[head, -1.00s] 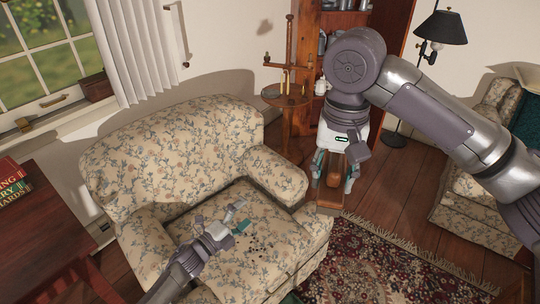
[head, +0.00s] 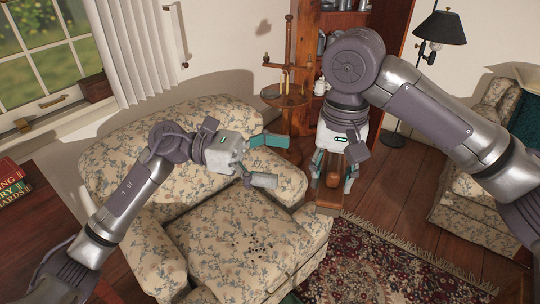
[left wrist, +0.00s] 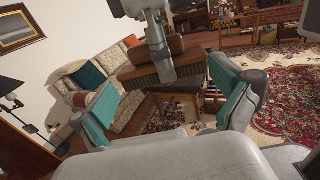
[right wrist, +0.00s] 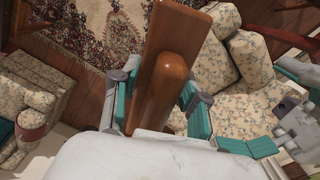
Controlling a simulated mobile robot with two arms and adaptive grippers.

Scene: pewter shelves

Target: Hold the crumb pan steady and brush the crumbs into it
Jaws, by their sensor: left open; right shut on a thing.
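Dark crumbs (head: 258,243) lie scattered on the seat of the floral armchair (head: 205,235). A wooden brush (head: 331,172) is in my right gripper (head: 333,180), whose fingers are shut on it, in the air beyond the chair's right arm. Its wooden back (right wrist: 168,75) fills the middle of the right wrist view, and its dark bristles (left wrist: 152,74) show in the left wrist view. My left gripper (head: 272,161) is open and empty, above the chair's right arm and apart from the brush. I cannot make out the crumb pan in any view.
A dark red table (head: 40,230) with books (head: 12,182) stands at the left. A balance scale (head: 287,95) and a wooden bookcase (head: 385,35) are behind. A lamp (head: 440,28) and another floral seat (head: 470,205) stand at the right. A patterned rug (head: 375,262) covers the front floor.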

